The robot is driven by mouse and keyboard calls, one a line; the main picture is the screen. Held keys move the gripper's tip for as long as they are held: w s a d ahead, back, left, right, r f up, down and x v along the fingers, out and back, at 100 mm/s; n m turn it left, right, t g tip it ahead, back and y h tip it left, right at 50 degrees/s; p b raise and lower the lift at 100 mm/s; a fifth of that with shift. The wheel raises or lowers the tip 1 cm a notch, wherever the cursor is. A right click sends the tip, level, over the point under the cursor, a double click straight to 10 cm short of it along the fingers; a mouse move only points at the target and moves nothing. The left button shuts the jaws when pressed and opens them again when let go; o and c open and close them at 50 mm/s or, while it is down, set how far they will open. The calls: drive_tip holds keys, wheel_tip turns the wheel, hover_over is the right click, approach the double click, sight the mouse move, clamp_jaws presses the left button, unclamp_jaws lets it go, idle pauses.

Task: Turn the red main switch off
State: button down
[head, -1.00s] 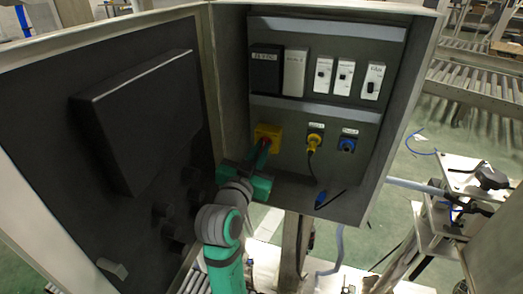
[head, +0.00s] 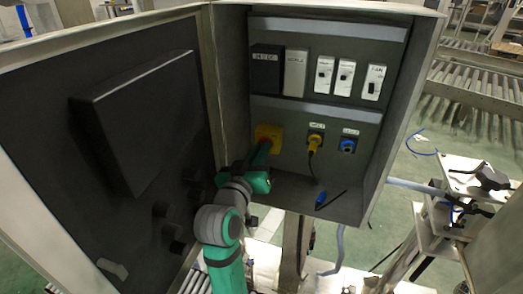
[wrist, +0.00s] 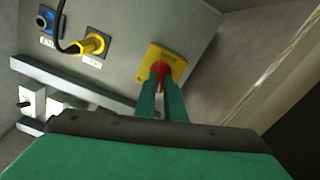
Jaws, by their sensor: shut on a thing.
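The red main switch (wrist: 159,70) sits on a yellow plate (wrist: 168,58) on the cabinet's back panel, seen in the wrist view. In the head view the yellow plate (head: 268,136) is at the lower left of the panel, and my gripper mostly covers the red knob there. My gripper (wrist: 161,85) is shut on the red knob, with one green finger on each side of it. In the head view my gripper (head: 264,152) reaches into the cabinet from below. The knob's exact angle is hard to read behind the fingers.
A yellow plug with a black cable (head: 314,142) and a blue socket (head: 348,144) are right of the switch. Breakers and modules (head: 322,74) line the upper row. The open cabinet door (head: 110,150) stands close to my arm on the left.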

drive_tip(key=shift+a+f+n, duration=0.1)
drive_tip(key=shift+n, duration=1.2)
drive_tip(key=shift+a+f+n, duration=0.1)
drive_tip(key=shift+n, duration=1.2)
drive_tip(key=c, duration=1.8)
unclamp_jaws()
drive_tip(key=shift+r, duration=0.1)
drive_tip(key=shift+c, duration=0.2)
drive_tip(key=v, duration=1)
drive_tip(key=shift+s, duration=0.4)
